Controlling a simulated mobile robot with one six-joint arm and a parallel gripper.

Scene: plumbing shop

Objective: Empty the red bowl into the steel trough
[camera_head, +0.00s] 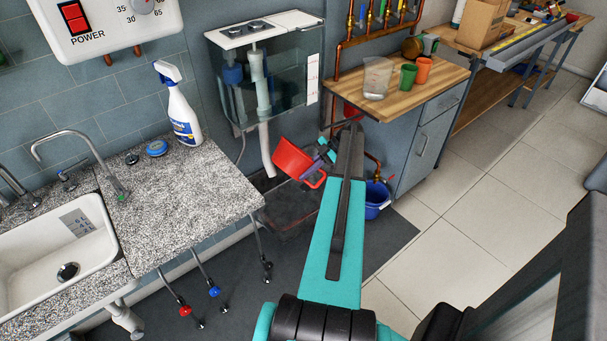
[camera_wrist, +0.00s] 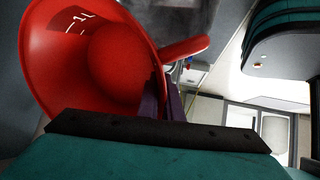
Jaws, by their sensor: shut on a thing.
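The red bowl (camera_head: 294,160) hangs tilted in the air below the clear tank. My gripper (camera_head: 318,166) is shut on it at its right side; the purple fingers also show at the bowl's edge in the wrist view (camera_wrist: 166,106). There the inside of the red bowl (camera_wrist: 105,65) faces the camera. I see no loose contents in it, though its lower part is hidden. A red handle (camera_wrist: 185,48) sticks out to the right. A dark, shallow rectangular basin (camera_head: 286,222), likely the steel trough, lies on the floor below the bowl. My arm hides part of that area.
A granite counter (camera_head: 185,205) with a sink and spray bottle (camera_head: 178,105) is at left. A wooden-topped cabinet (camera_head: 400,85) with cups and a clear jug (camera_head: 376,78) stands at right. A blue bucket (camera_head: 377,198) sits under copper pipes. A white drain pipe (camera_head: 266,150) hangs beside the bowl.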

